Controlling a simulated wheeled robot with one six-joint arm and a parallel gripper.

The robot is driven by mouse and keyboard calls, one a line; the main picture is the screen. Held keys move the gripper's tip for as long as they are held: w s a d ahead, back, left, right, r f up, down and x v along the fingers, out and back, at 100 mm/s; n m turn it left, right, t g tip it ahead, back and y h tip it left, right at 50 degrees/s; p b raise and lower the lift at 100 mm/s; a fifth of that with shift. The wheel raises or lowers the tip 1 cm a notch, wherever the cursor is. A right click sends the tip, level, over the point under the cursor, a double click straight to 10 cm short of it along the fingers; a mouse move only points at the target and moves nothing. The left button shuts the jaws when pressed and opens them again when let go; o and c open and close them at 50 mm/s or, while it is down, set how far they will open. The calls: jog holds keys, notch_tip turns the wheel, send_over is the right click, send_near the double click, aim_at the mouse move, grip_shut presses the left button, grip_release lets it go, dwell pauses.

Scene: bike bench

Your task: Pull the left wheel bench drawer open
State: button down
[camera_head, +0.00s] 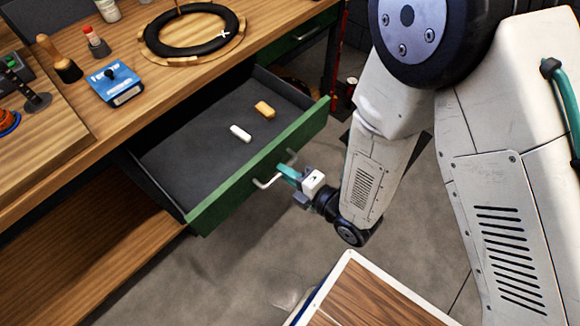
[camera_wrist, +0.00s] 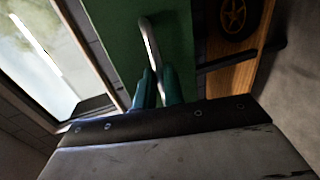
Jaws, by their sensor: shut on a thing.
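The left wheel bench drawer (camera_head: 262,168) has a green front and a dark grey inside, and it stands well out from the bench. Its metal bar handle (camera_head: 268,182) is on the outer face of the front. My gripper (camera_head: 288,172) is at the handle, with its teal fingers shut on the bar. In the wrist view the fingers (camera_wrist: 158,90) close around the lower part of the handle (camera_wrist: 149,42), against the green front (camera_wrist: 175,40). The exact contact between fingers and bar is partly hidden.
A white piece (camera_head: 240,133) and an orange piece (camera_head: 265,109) lie in the drawer. A second green drawer (camera_head: 300,38) is closed. Floor (camera_head: 230,250) is clear before the drawer.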

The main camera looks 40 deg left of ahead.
jog(key=c, duration=1.5)
grip_release()
jog(key=shift+d, duration=0.15)
jog(key=v, duration=0.7)
jog(key=shift+d, duration=0.3)
jog(key=shift+r, duration=0.1)
